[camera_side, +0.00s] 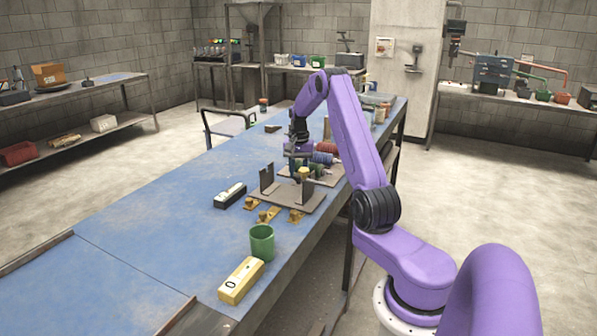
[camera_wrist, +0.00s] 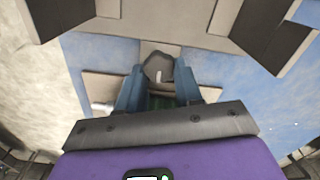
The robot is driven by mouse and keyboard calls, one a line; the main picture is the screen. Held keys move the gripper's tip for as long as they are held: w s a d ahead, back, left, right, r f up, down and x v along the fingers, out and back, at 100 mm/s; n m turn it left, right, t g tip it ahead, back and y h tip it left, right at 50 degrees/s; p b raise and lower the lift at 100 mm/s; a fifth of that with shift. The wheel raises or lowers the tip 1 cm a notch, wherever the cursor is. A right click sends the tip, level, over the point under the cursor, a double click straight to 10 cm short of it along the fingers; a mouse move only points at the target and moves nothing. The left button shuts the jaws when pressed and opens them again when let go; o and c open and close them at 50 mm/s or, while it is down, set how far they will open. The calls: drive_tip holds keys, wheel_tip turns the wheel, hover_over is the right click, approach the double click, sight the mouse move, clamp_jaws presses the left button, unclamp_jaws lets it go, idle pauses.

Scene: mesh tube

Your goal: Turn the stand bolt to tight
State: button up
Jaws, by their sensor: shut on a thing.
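The stand shows in the side view as a brown base plate (camera_side: 285,198) with two dark upright brackets on it. A second flat plate (camera_side: 330,180) with dark green, blue and red spool-like pieces lies just behind it. My gripper (camera_side: 295,156) points down near the back of the stand; its tips are small and partly hidden there. In the wrist view the blue fingers of my gripper (camera_wrist: 159,92) are shut on a dark grey faceted head (camera_wrist: 158,67) with a pale mark, which looks like the stand bolt. Its shaft and its seat are hidden.
A black-and-white box (camera_side: 230,195) and several brass pieces (camera_side: 268,214) lie near the stand. A green cup (camera_side: 262,242) and a yellow box (camera_side: 241,280) stand nearer on the blue bench (camera_side: 150,235). The bench's left part is clear.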

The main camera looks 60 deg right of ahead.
drive_tip(key=m, duration=0.4)
drive_tip(key=shift+r+m, duration=0.1)
drive_tip(key=shift+m, duration=0.2)
drive_tip(key=m, duration=0.4)
drive_tip(key=shift+s+m, duration=0.1)
drive_tip(key=shift+m, duration=0.2)
drive_tip(key=m, duration=0.5)
drive_tip(key=shift+s, duration=0.1)
drive_tip(key=shift+a+m, duration=0.1)
drive_tip(key=shift+m, duration=2.1)
drive_tip(key=o, duration=1)
drive_tip(key=shift+o, duration=0.2)
wheel_tip(320, 180, up, 17)
drive_tip(key=shift+r, duration=0.2)
drive_tip(key=shift+a, duration=0.1)
